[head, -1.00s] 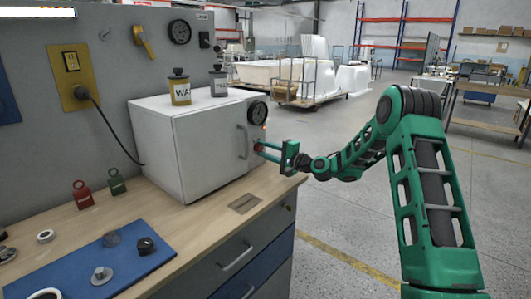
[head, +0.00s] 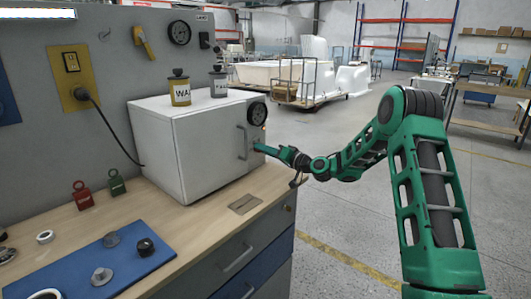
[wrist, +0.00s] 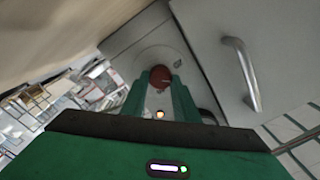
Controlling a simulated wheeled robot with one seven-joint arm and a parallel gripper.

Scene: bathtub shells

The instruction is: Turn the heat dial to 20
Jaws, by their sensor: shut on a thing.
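A white box-shaped oven (head: 185,150) stands on the wooden bench, with a grey front panel and a door handle (wrist: 241,75). The heat dial is a dark red round knob (wrist: 160,76) on a pale disc on that panel. My gripper (head: 257,147) reaches the panel's right part from the right. In the wrist view its two green fingers (wrist: 160,86) are shut on the knob, one on each side. A small mark on the disc is too small to read. The knob is hidden in the head view.
A black round gauge (head: 257,113) sits just above my gripper on the oven front. A small orange light (wrist: 160,114) shows below the knob. Two labelled jars (head: 180,88) stand on the oven.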

